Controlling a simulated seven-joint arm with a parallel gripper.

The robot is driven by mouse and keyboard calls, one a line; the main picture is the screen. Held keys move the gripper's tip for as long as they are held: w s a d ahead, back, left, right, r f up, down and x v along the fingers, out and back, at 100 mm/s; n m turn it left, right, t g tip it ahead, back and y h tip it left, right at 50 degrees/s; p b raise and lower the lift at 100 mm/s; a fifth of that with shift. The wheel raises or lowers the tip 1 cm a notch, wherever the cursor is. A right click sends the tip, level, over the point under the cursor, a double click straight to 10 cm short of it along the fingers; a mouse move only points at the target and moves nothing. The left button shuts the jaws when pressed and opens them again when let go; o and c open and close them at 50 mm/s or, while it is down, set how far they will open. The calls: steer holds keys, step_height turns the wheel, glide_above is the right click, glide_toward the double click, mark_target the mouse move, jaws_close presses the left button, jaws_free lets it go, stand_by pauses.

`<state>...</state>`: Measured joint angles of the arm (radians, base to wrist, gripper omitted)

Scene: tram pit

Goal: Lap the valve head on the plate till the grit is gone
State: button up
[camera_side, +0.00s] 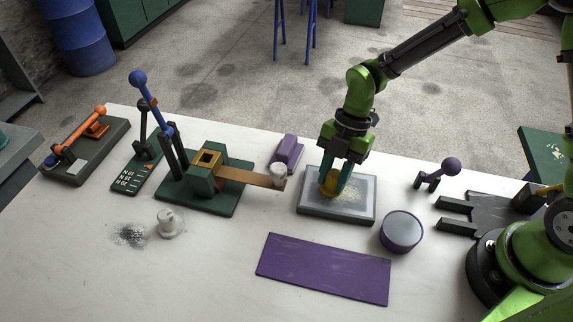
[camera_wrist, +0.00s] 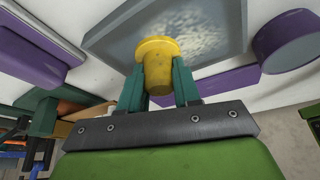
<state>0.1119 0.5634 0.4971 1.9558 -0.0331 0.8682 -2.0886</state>
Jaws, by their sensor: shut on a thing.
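The yellow valve head (camera_side: 327,189) stands over the left part of the grey plate (camera_side: 350,212). It also shows in the wrist view (camera_wrist: 157,82), its wide rim towards the plate (camera_wrist: 112,38). I cannot tell whether it touches the plate. A pale, speckled patch of grit (camera_side: 350,193) lies on the plate around and right of the head; it shows beyond the head in the wrist view (camera_wrist: 203,24). My gripper (camera_side: 335,184) points down, its two teal fingers shut on the valve head's narrower body, as the wrist view shows.
Right of the plate stands a round purple tin (camera_side: 401,233) with a grey top. A purple mat (camera_side: 323,269) lies in front. Behind left is a purple block (camera_side: 289,152). A green fixture (camera_side: 203,190) extends a brown strip (camera_side: 247,177) towards the plate. The front left table is mostly clear.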

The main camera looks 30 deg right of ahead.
steer(key=shift+w+a, duration=1.3)
steer(key=shift+a, duration=0.15)
steer(key=shift+s+d, duration=1.8)
steer(key=shift+d, duration=0.25)
steer(key=shift+s+d, duration=1.8)
steer(key=shift+d, duration=0.2)
steer(key=shift+s, duration=0.35)
steer(key=shift+w+a, duration=0.1)
steer(key=shift+a, duration=0.2)
steer(key=shift+w+a, duration=1.85)
steer(key=shift+a, duration=0.15)
steer(key=shift+w+a, duration=1.8)
steer(key=shift+a, duration=0.15)
steer(key=shift+s+d, duration=1.95)
steer(key=shift+d, duration=0.2)
steer(key=shift+s+d, duration=1.9)
steer(key=shift+d, duration=0.2)
step_height(320, 180, up, 8)
steer(key=shift+a+r, duration=0.1)
steer(key=shift+a, duration=0.1)
